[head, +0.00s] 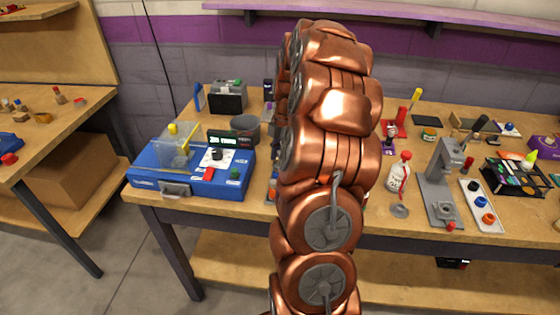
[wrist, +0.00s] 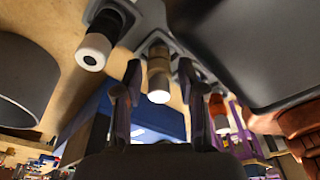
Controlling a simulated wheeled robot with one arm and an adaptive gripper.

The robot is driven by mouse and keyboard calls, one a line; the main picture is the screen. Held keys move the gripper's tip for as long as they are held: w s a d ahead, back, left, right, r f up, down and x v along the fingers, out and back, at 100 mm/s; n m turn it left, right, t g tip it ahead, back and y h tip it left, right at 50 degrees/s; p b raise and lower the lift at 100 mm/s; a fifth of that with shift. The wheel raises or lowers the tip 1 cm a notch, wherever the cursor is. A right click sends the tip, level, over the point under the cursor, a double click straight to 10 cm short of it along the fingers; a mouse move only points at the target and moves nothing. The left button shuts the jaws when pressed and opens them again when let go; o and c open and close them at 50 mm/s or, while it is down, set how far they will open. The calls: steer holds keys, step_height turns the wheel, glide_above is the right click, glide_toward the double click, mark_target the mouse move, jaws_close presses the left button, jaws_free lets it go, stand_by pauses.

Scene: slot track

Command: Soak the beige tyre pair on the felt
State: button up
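In the wrist view, the beige tyre pair (wrist: 159,66) is a tan cylinder with a pale end, on a grey holder. My gripper (wrist: 160,84) has its two dark fingers spread, one on each side of it, with visible gaps. In the head view my copper arm hides my gripper and these pairs. I cannot make out the felt for certain in either view.
A blue machine (head: 150,182) with a lit display stands at the bench's left, with a grey bin (head: 245,128) beside it. Right of my arm are a white bottle (head: 398,175), a grey stand (head: 437,190) and a white tray (head: 482,212). The bench front edge is close.

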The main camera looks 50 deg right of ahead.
jaws_close()
steer(key=shift+r, duration=0.1)
